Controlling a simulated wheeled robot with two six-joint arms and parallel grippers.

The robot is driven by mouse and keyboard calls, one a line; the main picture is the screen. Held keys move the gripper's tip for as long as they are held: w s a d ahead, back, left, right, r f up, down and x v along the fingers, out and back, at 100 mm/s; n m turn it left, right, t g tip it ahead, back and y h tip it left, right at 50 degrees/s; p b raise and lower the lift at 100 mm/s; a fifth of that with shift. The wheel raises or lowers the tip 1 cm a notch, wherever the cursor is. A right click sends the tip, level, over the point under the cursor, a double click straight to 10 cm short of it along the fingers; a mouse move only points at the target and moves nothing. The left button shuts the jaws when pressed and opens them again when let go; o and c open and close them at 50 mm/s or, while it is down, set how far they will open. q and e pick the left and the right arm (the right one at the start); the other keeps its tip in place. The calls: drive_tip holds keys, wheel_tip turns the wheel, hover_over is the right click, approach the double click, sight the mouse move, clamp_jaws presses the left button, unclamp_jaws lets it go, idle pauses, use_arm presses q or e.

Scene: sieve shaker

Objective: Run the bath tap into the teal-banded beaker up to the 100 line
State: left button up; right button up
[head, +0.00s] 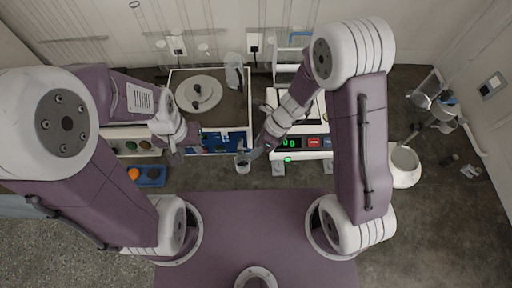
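A small clear beaker (243,166) shows in the middle, just in front of the blue-fronted bath (248,108). Its band, graduation lines and water level are too small to read. My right gripper (251,153) is at the beaker's upper right edge and seems to touch it; its fingers are too small to tell whether they are closed on it. My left gripper (178,157) points down beside the left end of the bath's blue front panel (216,142), apart from the beaker. Its finger gap is unclear. I cannot make out the tap or any water stream.
A device with green digits and a red key (314,142) stands right of the bath. A blue tray (151,176) with an orange and a dark round item lies at left. A white vessel (405,166) stands at right. The dark bench in front of the beaker is clear.

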drive_tip(key=shift+d, duration=0.1)
drive_tip(key=shift+w+d, duration=0.1)
drive_tip(key=shift+d, duration=0.05)
clamp_jaws()
drive_tip(key=shift+r, duration=0.1)
idle(1.0)
